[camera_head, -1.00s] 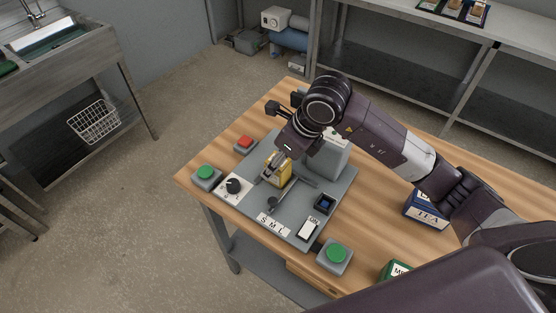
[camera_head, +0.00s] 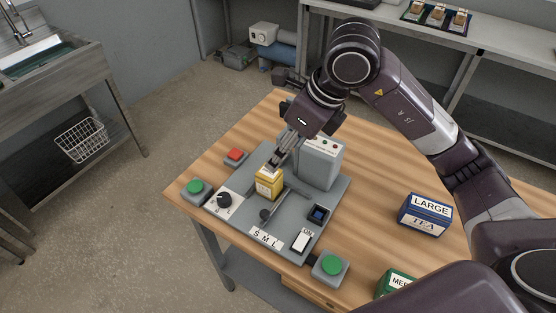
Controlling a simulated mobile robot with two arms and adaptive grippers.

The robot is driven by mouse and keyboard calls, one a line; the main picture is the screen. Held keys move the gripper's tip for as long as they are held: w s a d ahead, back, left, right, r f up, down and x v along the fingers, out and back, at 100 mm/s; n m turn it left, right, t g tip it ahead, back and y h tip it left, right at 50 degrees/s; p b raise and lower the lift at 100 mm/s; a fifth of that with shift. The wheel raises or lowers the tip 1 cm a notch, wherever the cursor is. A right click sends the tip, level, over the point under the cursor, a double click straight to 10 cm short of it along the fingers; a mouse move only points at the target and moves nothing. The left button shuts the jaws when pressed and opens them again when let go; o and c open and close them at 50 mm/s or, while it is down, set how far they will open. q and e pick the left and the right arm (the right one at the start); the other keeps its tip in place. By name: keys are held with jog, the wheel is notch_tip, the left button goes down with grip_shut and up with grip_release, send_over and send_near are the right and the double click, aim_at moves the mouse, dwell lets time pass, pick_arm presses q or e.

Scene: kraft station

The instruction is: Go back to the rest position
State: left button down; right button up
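My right gripper (camera_head: 273,166) comes in from the right and points down just above a small yellow box (camera_head: 269,186). Its fingers overlap in this view, so their gap is unclear. The yellow box stands upright on the grey station plate (camera_head: 290,222), beside a grey upright block (camera_head: 321,165). Whether the fingertips still touch the top of the box is hard to tell. My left gripper is not in view.
On the plate are a black knob (camera_head: 224,200) and a white switch (camera_head: 301,240). Green buttons (camera_head: 332,265) and a red button (camera_head: 235,154) sit around it. A blue LARGE tea box (camera_head: 425,216) and a partly hidden green box (camera_head: 397,281) stand on the wooden table at right.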

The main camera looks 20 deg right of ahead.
jog(key=shift+s+d+r, duration=0.1)
jog(key=shift+s+r, duration=0.05)
jog(key=shift+r, duration=0.25)
